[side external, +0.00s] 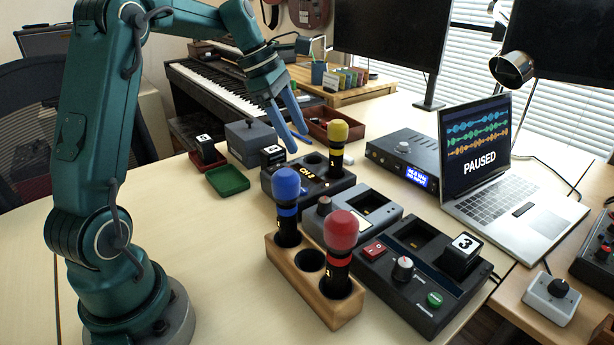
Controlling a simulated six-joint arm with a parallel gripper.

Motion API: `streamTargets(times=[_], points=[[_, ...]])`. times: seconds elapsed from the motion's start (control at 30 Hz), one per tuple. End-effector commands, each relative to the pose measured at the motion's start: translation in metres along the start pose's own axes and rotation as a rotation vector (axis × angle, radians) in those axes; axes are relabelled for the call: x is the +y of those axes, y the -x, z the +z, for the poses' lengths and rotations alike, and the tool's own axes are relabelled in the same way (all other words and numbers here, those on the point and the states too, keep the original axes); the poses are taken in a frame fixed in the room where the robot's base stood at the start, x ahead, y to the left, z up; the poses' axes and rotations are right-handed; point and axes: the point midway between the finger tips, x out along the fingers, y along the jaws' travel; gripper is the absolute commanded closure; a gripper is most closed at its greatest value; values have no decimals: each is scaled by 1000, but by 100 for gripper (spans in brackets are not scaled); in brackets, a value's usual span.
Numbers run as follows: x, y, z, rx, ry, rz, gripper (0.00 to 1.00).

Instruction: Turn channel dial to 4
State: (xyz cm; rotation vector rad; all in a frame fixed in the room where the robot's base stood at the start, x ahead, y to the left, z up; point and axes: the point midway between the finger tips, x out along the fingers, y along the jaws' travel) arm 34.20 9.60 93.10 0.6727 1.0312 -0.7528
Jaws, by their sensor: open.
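My gripper (298,141) is open and empty, its blue fingers pointing down above the back of the table, left of the yellow microphone (338,131). A black dial (403,268) with a pale pointer sits on the dark control box (411,297), between a red switch (374,250) and a green button (434,299). Its number marks are too small to read. My gripper is well behind and to the left of it, apart from it. A second black knob (558,288) is on a white box at the right. I cannot tell which is the channel dial by label.
A wooden rack (282,262) with blue and red microphones stands left of the control box. A dark box (311,184) reading "CH 2" holds the yellow microphone. A laptop (530,215) showing "PAUSED" is behind right. The table's front left is clear.

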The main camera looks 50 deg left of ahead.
Motion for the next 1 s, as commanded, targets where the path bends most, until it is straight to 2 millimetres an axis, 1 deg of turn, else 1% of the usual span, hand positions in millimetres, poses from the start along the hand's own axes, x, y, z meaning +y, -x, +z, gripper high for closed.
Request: streamTargets(times=[0.03, 0.2, 0.5, 0.73, 1.0], points=[[-6, 4, 9, 4, -40, 7, 36], [-26, 17, 31, 15, -169, 28, 36], [-69, 34, 58, 45, -450, 62, 36], [-104, 43, 68, 71, -688, 88, 36], [-145, 49, 70, 109, -995, 115, 36]])
